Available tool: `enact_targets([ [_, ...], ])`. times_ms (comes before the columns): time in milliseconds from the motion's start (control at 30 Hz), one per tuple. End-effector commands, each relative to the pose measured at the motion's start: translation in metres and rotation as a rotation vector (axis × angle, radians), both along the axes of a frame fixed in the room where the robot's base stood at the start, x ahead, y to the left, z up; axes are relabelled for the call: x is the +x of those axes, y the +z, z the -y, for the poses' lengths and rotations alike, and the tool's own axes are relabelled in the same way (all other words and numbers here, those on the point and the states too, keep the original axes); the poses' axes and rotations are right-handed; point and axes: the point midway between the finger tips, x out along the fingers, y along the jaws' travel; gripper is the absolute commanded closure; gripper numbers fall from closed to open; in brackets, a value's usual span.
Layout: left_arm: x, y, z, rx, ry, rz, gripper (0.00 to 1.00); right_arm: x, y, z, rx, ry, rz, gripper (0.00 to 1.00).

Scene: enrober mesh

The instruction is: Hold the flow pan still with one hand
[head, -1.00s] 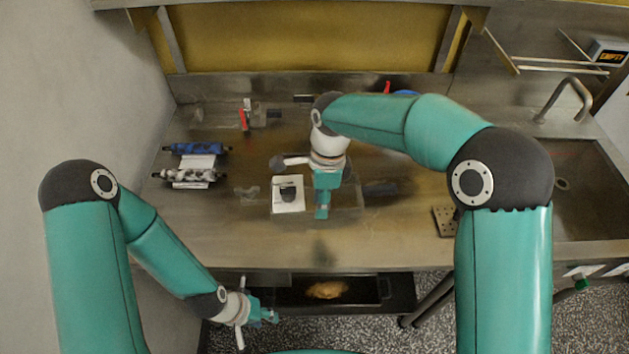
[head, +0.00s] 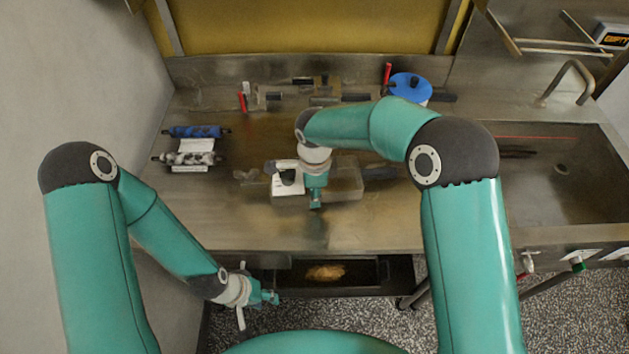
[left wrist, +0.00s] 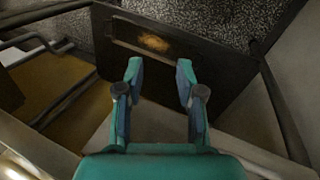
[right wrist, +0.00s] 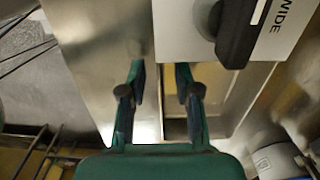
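A shallow grey metal pan (head: 346,187), which I take for the flow pan, rests on the steel worktop, partly hidden by my right arm. My right gripper (head: 316,204) is over its near part, pointing down. In the right wrist view the right gripper (right wrist: 158,78) has its fingers apart with nothing between them; I cannot tell whether it touches the pan. My left gripper (head: 268,298) is low in front of the worktop, away from the pan. In the left wrist view the left gripper (left wrist: 160,66) is open and empty.
Two rollers (head: 197,131) lie left. A blue-lidded container (head: 410,84) stands behind. A dark tray (head: 370,275) sits below the front edge. A sink (head: 565,185) is right.

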Motion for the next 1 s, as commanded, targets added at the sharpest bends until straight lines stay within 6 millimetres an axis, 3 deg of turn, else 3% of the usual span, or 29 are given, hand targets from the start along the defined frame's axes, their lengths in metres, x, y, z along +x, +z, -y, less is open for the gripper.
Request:
enact_targets([
  [133, 0.0, 0.0001, 0.0, 0.0, 0.0, 0.0, 0.62, -0.0003, -0.0097, -0.0002, 0.001, 0.001, 0.0, 0.68],
  [433, 0.0, 0.0, 0.0, 0.0, 0.0, 0.0, 0.62, -0.0003, -0.0114, -0.0001, 0.001, 0.001, 0.0, 0.68],
  [633, 0.0, 0.0, 0.0, 0.0, 0.0, 0.0, 0.62, -0.0002, -0.0111, -0.0001, 0.001, 0.001, 0.0, 1.0],
  [1000, 0.0, 0.0, 0.0, 0.0, 0.0, 0.0, 0.62, 0.0, -0.0108, -0.0001, 0.001, 0.0, 0.001, 1.0],
])
